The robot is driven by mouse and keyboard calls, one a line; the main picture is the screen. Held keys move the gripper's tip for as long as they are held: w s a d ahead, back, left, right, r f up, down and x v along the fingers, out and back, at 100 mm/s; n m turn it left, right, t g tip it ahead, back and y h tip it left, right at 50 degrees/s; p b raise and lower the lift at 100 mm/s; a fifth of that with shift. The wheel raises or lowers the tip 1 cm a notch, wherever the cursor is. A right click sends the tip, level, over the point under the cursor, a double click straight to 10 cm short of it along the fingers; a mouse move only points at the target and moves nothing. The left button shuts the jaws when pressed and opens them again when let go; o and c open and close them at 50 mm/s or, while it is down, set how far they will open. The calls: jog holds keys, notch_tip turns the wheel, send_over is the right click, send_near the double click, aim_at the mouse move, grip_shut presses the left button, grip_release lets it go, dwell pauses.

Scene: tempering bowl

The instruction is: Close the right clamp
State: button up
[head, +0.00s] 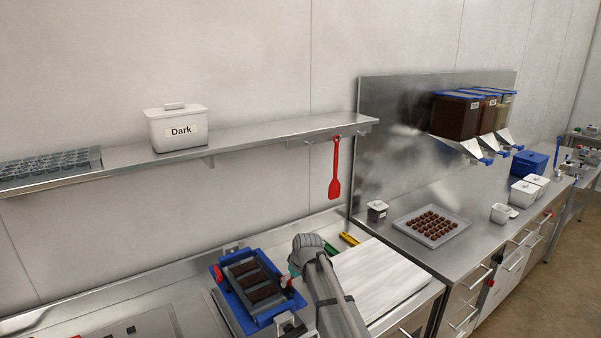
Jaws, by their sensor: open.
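A blue frame (229,300) sits on the counter at the bottom middle, holding a mould with dark chocolate bars (257,281). A red clamp handle, the left clamp (218,273), stands at the frame's left edge. Another red part, the right clamp (287,281), shows at the frame's right edge, partly covered by my arm. My gripper (291,277) is at the end of the grey arm, close beside the right clamp. It is open, with its fingers small and mostly hidden. I cannot tell whether it touches the clamp.
A white board (382,275) lies right of my arm, with green and yellow-handled tools behind it. A shelf (265,133) above carries a white "Dark" tub (177,129). A red spatula (335,170) hangs below it. A tray of chocolates (456,233) is farther right.

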jog(key=s+d+f+m+g+h+b, duration=0.1)
jog(key=s+d+f+m, duration=0.1)
jog(key=s+d, duration=0.8)
jog(key=s+d+f+m+g+h+b, duration=0.1)
jog(key=s+d+m, duration=0.4)
jog(key=s+d, duration=0.5)
jog(key=s+f+g, duration=0.1)
jog(key=s, duration=0.3)
jog(key=shift+s+m+h+b, duration=0.2)
jog(key=shift+m+h+b, duration=0.1)
jog(key=shift+a, duration=0.1)
